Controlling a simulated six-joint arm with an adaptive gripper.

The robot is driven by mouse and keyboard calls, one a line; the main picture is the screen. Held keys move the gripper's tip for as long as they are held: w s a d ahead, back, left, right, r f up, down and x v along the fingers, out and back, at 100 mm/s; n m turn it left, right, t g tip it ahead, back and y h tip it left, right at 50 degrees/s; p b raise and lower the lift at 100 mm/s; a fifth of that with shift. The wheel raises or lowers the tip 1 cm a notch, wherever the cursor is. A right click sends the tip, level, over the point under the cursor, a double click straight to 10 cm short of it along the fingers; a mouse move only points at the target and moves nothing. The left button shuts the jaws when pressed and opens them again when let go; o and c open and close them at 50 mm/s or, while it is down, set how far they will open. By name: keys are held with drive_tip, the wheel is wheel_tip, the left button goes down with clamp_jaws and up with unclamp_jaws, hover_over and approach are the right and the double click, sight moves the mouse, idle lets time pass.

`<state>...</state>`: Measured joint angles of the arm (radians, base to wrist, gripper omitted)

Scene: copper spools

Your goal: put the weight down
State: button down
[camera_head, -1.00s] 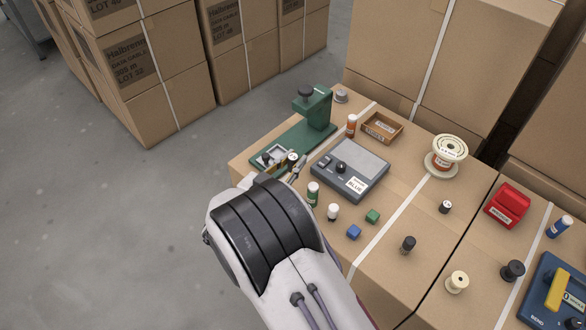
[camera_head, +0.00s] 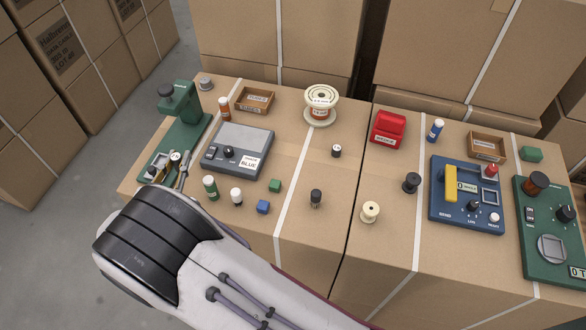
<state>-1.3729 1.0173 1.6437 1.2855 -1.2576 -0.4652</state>
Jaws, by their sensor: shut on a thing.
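My gripper (camera_head: 180,168) is at the left, low over the front part of the green press stand (camera_head: 187,135), and mostly hidden behind my arm. Its thin fingers are shut on a small round piece with a pale top (camera_head: 175,156), seemingly the weight. I cannot tell whether the piece touches the stand under it. A grey scale-like box (camera_head: 240,140) with a black knob and a label reading BLUE stands to the right of my gripper.
A large wire spool (camera_head: 321,103), a red box (camera_head: 389,128) and a blue device (camera_head: 466,215) are farther right. Clear cardboard lies between them.

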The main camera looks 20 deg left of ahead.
drive_tip(key=w+d+r+m+h, duration=0.25)
drive_tip(key=w+d, duration=0.35)
drive_tip(key=d, duration=0.5)
drive_tip(key=w+d+r+m+h, duration=0.1)
drive_tip(key=w+d+m+h, duration=0.15)
drive_tip(key=w+d, duration=0.6)
drive_tip(key=r+m+g+h, duration=0.1)
drive_tip(key=m+g+h, duration=0.25)
drive_tip(key=h, duration=0.35)
hover_over(371, 208)
drive_tip(key=shift+r+m+t, duration=0.2)
drive_tip(key=shift+m+t, duration=0.05)
drive_tip(key=shift+t, duration=0.2)
drive_tip(key=shift+f, duration=2.9)
drive_tip(key=shift+f, duration=0.1)
